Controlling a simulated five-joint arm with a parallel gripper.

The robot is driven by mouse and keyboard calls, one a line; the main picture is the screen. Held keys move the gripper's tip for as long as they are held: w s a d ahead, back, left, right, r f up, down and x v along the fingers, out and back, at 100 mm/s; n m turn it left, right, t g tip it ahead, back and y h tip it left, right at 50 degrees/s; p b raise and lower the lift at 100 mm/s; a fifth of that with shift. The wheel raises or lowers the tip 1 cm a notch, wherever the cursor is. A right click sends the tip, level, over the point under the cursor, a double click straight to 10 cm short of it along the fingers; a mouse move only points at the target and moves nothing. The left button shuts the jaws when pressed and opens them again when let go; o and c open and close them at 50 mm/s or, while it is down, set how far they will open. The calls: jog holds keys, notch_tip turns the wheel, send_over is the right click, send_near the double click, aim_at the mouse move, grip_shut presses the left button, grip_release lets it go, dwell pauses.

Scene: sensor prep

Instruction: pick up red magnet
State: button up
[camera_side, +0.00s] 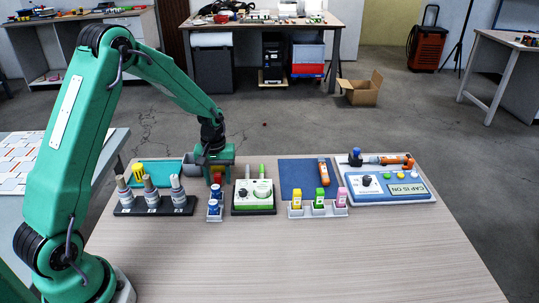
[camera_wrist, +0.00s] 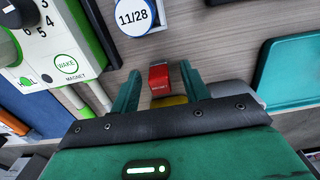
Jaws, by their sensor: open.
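The red magnet (camera_wrist: 159,75) is a small red block with a pale label, and a yellow part shows just behind it in the wrist view. It stands on the wooden table between the two green fingers of my gripper (camera_wrist: 160,68). The magnet's rear part is hidden by my gripper.
The green-white device (camera_side: 253,194) with MAGNET printed on it is to the right. The table's front is clear.

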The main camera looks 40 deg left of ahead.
aim_at(219, 176)
dwell(0.4)
grip_shut()
jog(key=shift+r, duration=0.15)
jog(key=shift+r, duration=0.6)
jog(key=r, duration=0.1)
jog(key=d+r, duration=0.1)
jog(key=r, duration=0.1)
jog(key=shift+s+r, duration=0.1)
jog(key=s+d+r, duration=0.3)
jog(key=d+r, duration=0.3)
jog(key=d, duration=0.4)
jog(key=shift+r, duration=0.15)
jog(key=shift+d, duration=0.1)
